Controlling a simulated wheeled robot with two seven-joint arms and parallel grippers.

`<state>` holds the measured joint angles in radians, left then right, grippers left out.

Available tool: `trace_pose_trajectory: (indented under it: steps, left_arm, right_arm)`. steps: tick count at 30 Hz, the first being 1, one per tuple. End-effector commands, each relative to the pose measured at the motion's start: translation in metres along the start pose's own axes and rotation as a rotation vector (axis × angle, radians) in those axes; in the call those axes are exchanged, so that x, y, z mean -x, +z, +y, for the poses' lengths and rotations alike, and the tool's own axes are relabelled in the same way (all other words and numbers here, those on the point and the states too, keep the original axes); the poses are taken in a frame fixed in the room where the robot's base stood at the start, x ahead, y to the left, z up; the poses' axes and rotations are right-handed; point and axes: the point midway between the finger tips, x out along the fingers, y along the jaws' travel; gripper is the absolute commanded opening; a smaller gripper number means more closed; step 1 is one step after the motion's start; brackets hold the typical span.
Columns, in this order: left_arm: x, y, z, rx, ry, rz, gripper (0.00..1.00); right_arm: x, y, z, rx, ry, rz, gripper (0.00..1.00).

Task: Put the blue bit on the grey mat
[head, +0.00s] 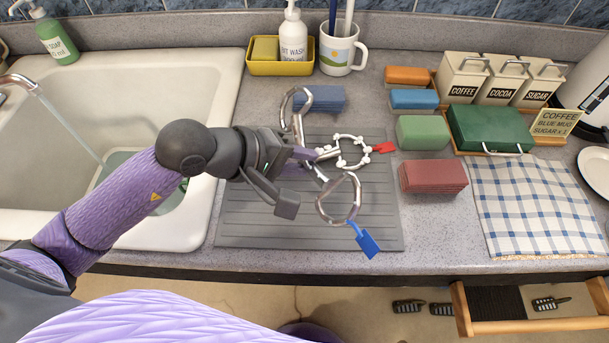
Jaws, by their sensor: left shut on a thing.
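My left gripper (312,158) is shut on the blue bit, a metal bit with two large rings and a blue tag (366,241). One ring stands up behind the gripper and the other hangs in front, with the tag over the mat's front edge. The grey mat (265,228) is a ridged sheet on the counter right of the sink. The bit is over it; I cannot tell whether they touch. Another bit with a red tag (384,147) lies on the mat's far right part. My right gripper is not in view.
A sink (228,70) with running water is at left. A mug (341,50) and a yellow caddy (280,68) stand behind. An open drawer (462,310) is below right.

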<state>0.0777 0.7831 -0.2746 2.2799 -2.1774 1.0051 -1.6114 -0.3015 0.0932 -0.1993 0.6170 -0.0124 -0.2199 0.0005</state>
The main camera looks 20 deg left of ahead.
Motion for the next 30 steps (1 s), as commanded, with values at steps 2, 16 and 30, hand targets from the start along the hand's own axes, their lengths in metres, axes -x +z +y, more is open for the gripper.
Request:
trace_pose_trajectory:
  steps: [2,16,30]
  left_arm:
    - [-0.007,-0.001,-0.009,0.003,0.000,0.000,0.00]
    - [-0.027,-0.005,-0.035,-0.001,0.001,0.002,0.00]
    - [-0.026,-0.004,-0.034,0.000,0.000,0.002,0.62]
  right_arm:
    - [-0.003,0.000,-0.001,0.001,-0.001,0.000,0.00]
    - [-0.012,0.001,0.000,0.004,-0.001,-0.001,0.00]
    - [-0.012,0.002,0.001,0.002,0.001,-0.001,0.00]
